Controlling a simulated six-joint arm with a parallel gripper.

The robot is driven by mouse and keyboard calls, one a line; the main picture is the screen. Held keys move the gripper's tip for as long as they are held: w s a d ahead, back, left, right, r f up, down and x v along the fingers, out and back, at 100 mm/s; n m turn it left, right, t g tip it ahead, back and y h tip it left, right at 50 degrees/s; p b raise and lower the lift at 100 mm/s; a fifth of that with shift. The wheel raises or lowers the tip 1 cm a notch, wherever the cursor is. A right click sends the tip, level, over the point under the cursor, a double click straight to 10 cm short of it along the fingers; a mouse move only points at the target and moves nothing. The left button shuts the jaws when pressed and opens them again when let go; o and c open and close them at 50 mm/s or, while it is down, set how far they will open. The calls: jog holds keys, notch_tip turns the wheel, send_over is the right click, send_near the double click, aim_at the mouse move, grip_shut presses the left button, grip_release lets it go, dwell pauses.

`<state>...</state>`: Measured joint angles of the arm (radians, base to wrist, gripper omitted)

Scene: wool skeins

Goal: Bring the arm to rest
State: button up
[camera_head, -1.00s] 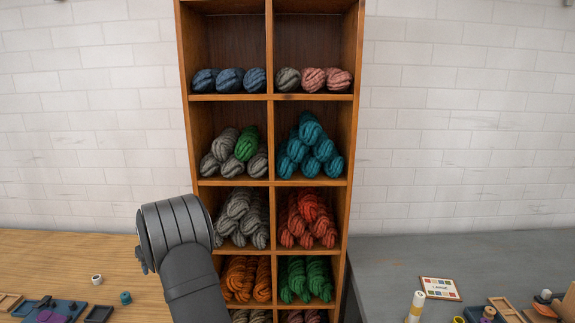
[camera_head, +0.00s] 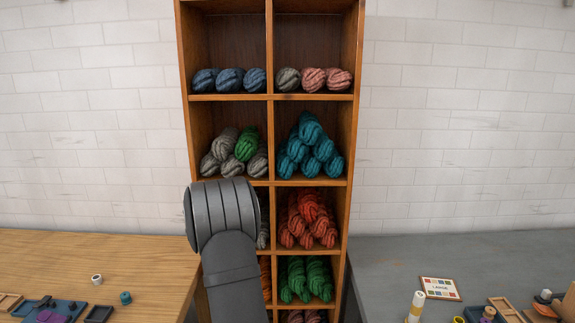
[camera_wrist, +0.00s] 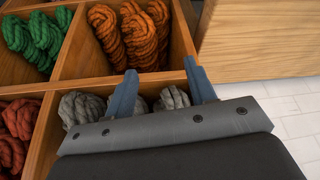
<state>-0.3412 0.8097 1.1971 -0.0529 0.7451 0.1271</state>
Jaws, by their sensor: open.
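My gripper (camera_wrist: 160,95) shows in the wrist view with two blue-grey fingers spread apart. It is open, and I see nothing held between the fingers. Behind the fingers are grey skeins (camera_wrist: 172,98) in a compartment of the wooden shelf (camera_wrist: 88,42). In the head view my dark grey arm stands before the left column of the shelf (camera_head: 355,60). It hides much of the grey skeins (camera_head: 262,235) and orange skeins (camera_head: 266,278) there. The gripper's fingers are hidden in the head view.
Red skeins (camera_head: 307,220), green skeins (camera_head: 305,280) and teal skeins (camera_head: 308,150) fill right-hand compartments. A green skein (camera_head: 247,143) lies among grey ones at left. A wooden table (camera_head: 60,255) stands at left, a grey table (camera_head: 400,260) at right, both carrying small items.

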jog(key=d+r+m+h, duration=0.2)
jog(key=d+m, duration=0.4)
jog(key=d, duration=1.1)
jog(key=s+d+r+m+g+h, duration=0.1)
jog(key=d+m, duration=0.6)
jog(key=d, duration=1.1)
jog(key=shift+r+g+h, duration=0.3)
jog(key=shift+r+h, duration=0.3)
jog(key=shift+h, duration=0.2)
